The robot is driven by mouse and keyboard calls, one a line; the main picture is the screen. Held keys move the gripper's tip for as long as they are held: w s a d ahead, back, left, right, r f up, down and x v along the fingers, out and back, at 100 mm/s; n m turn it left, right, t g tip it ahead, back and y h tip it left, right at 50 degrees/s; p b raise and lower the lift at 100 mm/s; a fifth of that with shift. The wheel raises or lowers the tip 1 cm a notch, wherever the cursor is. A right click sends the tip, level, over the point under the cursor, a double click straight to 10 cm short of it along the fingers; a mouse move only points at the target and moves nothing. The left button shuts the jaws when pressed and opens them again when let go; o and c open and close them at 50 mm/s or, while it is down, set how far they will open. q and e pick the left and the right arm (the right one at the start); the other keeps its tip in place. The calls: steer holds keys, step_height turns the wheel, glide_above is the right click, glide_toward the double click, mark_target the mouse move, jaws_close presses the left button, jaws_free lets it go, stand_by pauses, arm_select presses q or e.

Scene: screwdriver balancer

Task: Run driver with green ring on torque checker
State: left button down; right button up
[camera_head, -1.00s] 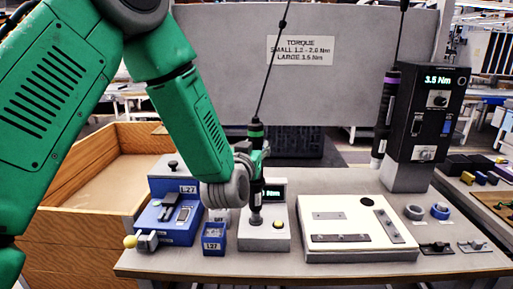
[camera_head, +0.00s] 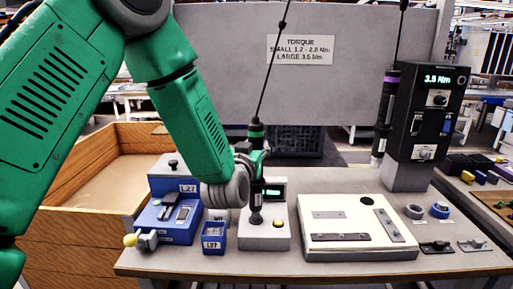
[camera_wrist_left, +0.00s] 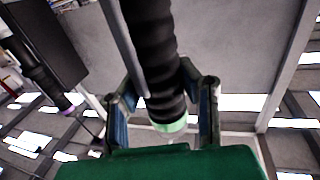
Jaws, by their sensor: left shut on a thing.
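The driver with the green ring (camera_head: 256,133) hangs upright from its cable in the head view. My left gripper (camera_head: 258,160) is shut on its black body. The wrist view shows the fingers (camera_wrist_left: 163,95) on both sides of the ribbed black grip, with the green ring (camera_wrist_left: 170,126) near them. The driver's lower tip (camera_head: 256,217) is at the torque checker (camera_head: 265,236), a grey box with a lit green display and a yellow button. Whether the tip is seated in it I cannot tell. My right gripper is not in view.
A second driver with a purple ring (camera_head: 385,115) hangs beside a black controller (camera_head: 430,110) reading 3.5 Nm. A white plate with metal bars (camera_head: 325,245) is right of the checker. Blue fixtures (camera_head: 172,220) and a blue bin (camera_head: 214,240) stand left. A sign (camera_head: 301,50) lists torque values.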

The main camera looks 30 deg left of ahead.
mark_target(254, 128)
arm_select(q)
steer(key=shift+s+f, duration=0.1)
steer(key=shift+f, duration=0.2)
steer(key=shift+r, duration=0.1)
steer(key=shift+w+a+r+p, duration=0.1)
steer(key=shift+w+r+p, duration=0.1)
steer(key=shift+r+p, duration=0.65)
steer(key=shift+s+r+p, duration=0.1)
steer(key=shift+r+p, duration=1.35)
steer(key=shift+r, duration=0.75)
